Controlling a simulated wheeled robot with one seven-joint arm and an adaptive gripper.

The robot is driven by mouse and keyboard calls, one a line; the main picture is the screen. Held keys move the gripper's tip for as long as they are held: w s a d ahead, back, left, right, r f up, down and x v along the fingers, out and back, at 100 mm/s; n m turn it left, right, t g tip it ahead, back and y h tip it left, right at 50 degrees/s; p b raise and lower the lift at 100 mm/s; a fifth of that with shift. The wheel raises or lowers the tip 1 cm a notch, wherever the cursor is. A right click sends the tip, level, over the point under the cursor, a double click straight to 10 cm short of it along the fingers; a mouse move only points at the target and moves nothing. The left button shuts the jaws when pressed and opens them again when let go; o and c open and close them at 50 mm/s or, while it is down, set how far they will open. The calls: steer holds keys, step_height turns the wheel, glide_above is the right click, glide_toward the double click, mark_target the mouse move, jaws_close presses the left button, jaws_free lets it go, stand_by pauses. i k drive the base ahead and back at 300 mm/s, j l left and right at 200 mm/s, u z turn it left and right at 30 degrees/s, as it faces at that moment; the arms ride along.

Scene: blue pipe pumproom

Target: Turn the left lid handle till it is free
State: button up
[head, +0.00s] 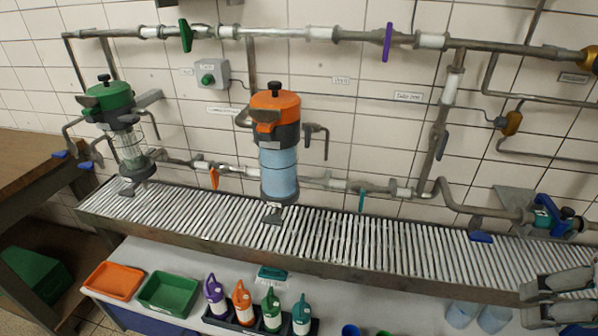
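The left vessel (131,145) is a clear cylinder with a green lid (108,97), mounted below the upper pipe at the far left. A small black knob (104,78) stands on top of this lid, and a dark lever-like part (87,101) shows at its left side. I cannot tell from here how tightly either sits. My gripper (526,304) is at the lower right edge, far from the left vessel. Its two grey fingers point left and are apart, with nothing seen between them.
An orange-lidded vessel (279,172) with blue contents stands right of the green-lidded one. Pipes with coloured valve handles run along the tiled wall. A slatted grate (345,240) lies below. Spray bottles (242,302), an orange tray (113,281) and a green tray (168,293) occupy the front bench.

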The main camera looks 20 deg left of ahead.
mark_target(90, 102)
steer(key=j+u, duration=0.1)
steer(key=u, duration=1.65)
